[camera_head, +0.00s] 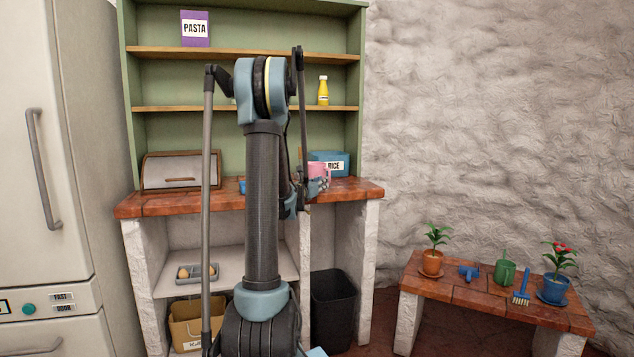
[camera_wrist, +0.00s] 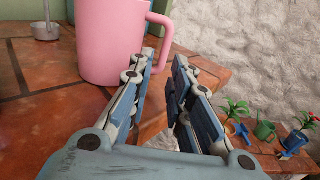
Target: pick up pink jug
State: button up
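The pink jug (camera_wrist: 108,42) stands upright on the tiled counter (camera_wrist: 40,130) and fills the upper middle of the wrist view. Its handle (camera_wrist: 168,38) points right. My gripper (camera_wrist: 165,62) is open, with a gap between its fingers. The left fingertip is close to the jug's side, and the handle's lower part shows just beyond the fingertips. I cannot tell whether they touch. In the head view the jug (camera_head: 317,170) is near the counter's right part, partly covered by my arm and gripper (camera_head: 322,184).
A blue rice box (camera_head: 341,160) stands behind the jug. A bread box (camera_head: 170,171) is at the counter's left. A low bench (camera_head: 455,291) with plants stands right.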

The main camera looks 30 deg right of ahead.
jog(key=shift+x, duration=0.8)
jog(key=shift+w+d+r, duration=0.25)
jog(key=shift+w+d, duration=0.05)
jog(key=shift+d, duration=0.35)
jog(key=shift+w+d+r, duration=0.3)
jog(key=shift+w+d, duration=0.05)
jog(key=shift+d, duration=0.35)
jog(key=shift+w+d+r, duration=0.25)
jog(key=shift+w+d, duration=0.05)
jog(key=shift+d, duration=0.35)
jog(key=shift+w+d, duration=0.2)
jog(key=shift+d, duration=0.2)
jog(key=shift+c, duration=0.3)
grip_shut()
